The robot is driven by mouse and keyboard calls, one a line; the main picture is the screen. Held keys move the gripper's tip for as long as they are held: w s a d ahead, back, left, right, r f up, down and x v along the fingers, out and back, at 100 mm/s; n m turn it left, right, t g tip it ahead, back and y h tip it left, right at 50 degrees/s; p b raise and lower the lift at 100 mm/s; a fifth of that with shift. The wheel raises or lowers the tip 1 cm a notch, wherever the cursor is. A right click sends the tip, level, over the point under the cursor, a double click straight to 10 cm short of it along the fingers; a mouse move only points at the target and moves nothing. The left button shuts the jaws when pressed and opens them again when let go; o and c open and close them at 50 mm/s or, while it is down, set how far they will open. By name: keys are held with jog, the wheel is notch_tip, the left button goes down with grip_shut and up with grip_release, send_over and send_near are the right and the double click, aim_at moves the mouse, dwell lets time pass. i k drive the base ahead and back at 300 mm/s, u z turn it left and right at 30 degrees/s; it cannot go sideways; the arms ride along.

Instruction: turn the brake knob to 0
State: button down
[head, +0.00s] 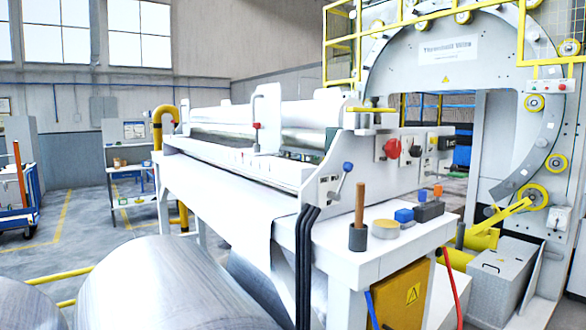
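Which control is the brake knob cannot be told for sure from here. A red round knob (391,148) sits on a pale control box (380,152) on the right end of the white roller machine (320,185). Right of it is a small panel with dark and yellow parts (433,142), too small to read. A lever with a blue ball (347,168) stands on the machine's end plate, tilted. No scale or number around any knob is legible. My gripper is not in view.
A white bench end (360,265) holds a wooden-handled tool (358,215), a tape roll (386,228) and small blue and orange items. Large metal coils (165,285) fill the lower left. A big wrapping ring (545,150) and a grey chest (500,275) stand right.

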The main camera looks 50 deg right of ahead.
aim_at(415, 151)
jog(key=z, duration=4.05)
jog(key=i, duration=2.4)
jog(key=u, duration=4.15)
